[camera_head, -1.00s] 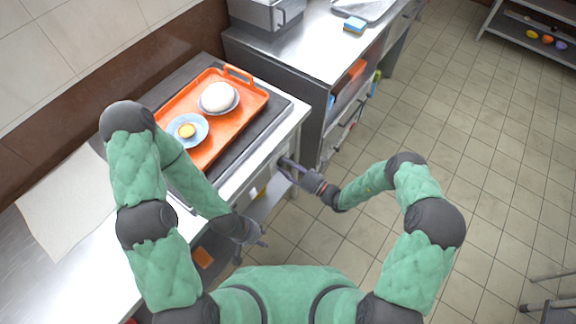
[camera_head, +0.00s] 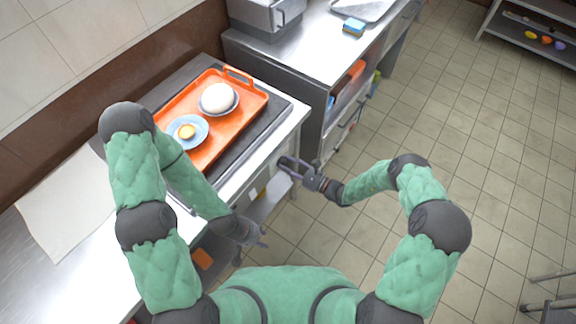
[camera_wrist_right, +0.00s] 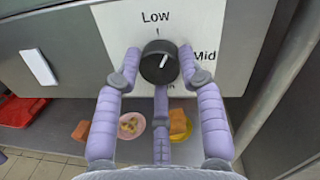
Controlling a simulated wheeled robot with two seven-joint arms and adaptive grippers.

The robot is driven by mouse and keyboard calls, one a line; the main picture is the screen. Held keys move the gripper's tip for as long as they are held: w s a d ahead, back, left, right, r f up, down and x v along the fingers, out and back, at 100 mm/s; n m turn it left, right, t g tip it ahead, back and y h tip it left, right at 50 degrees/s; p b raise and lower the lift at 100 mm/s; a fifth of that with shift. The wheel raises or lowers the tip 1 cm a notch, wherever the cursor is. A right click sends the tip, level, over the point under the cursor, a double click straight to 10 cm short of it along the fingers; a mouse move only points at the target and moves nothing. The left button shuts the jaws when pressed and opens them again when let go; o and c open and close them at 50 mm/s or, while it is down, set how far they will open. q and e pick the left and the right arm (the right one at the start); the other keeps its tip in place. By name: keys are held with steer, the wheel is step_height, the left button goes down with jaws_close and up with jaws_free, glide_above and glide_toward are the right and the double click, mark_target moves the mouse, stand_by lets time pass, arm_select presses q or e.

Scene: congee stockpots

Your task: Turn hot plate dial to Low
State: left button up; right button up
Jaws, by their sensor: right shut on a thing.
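The dark round hot plate dial (camera_wrist_right: 160,62) sits on a white front panel (camera_wrist_right: 112,24) in the right wrist view. Its white pointer line leans up and slightly right, between the Low mark (camera_wrist_right: 156,18) above and the Mid mark (camera_wrist_right: 204,55) at right, nearer Low. My right gripper (camera_wrist_right: 159,68) is shut on the dial, with a finger on each side and the third below. In the head view my right gripper (camera_head: 287,167) is at the counter's front, where it hides the dial. My left gripper (camera_head: 264,237) is empty and low beside the counter front, its fingers apart.
On the hot plate (camera_head: 283,112) lies an orange tray (camera_head: 232,130) holding a bowl with a white round item (camera_head: 218,96) and a blue plate (camera_head: 202,138). A steel counter (camera_head: 300,55) stands beyond. A shelf with food lies under the panel.

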steer(key=shift+f+n+g, duration=0.15)
steer(key=shift+n+g, duration=0.15)
steer(key=shift+n, duration=2.7)
steer(key=shift+d+h, duration=0.1)
steer(key=shift+h, duration=0.2)
steer(key=o, duration=1.1)
steer(key=shift+w+n, duration=0.15)
steer(key=shift+n, duration=0.15)
steer(key=shift+o, duration=0.2)
steer(key=shift+d, duration=0.1)
steer(key=v, duration=1.2)
